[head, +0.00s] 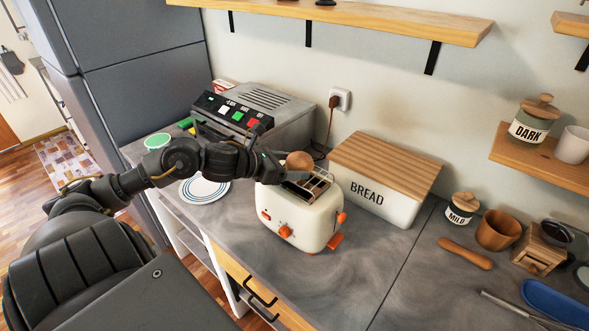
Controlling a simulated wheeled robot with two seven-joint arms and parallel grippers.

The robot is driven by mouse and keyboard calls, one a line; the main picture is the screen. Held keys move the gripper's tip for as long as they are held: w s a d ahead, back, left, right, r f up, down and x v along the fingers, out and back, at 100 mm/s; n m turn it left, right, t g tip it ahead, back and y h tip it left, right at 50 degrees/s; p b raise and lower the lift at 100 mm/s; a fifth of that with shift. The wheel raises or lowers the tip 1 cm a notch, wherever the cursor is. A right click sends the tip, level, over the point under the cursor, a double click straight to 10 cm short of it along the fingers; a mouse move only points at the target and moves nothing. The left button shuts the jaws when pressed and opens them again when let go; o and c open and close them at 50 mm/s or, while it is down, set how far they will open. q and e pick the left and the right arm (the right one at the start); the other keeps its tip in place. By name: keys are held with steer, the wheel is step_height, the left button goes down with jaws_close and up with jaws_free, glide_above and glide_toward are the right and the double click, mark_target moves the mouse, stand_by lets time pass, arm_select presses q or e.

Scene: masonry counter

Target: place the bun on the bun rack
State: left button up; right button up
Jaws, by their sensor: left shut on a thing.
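A round brown bun (299,160) is above the back left of a cream toaster (295,222) with orange knobs. My left gripper (290,173) reaches in from the left and is shut on the bun. The gripper's fingers are small and partly dark against the toaster top. The bun rack (318,187) is a wire frame on top of the toaster, just right of and below the bun. I cannot tell whether the bun touches the rack. My right gripper is out of view.
A wooden-lidded bread bin (376,188) stands close behind and right of the toaster. A grey machine with coloured buttons (250,118) is behind my left arm. A striped plate (204,190) lies left of the toaster.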

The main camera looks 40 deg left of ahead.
arm_select(q)
steer(key=shift+s+r, duration=0.15)
steer(key=shift+s, duration=0.2)
steer(key=o, duration=0.5)
steer(key=shift+w+f, duration=0.15)
steer(key=shift+f, duration=0.1)
steer(key=o, duration=0.5)
steer(key=shift+c, duration=0.2)
steer(key=shift+r, duration=0.1)
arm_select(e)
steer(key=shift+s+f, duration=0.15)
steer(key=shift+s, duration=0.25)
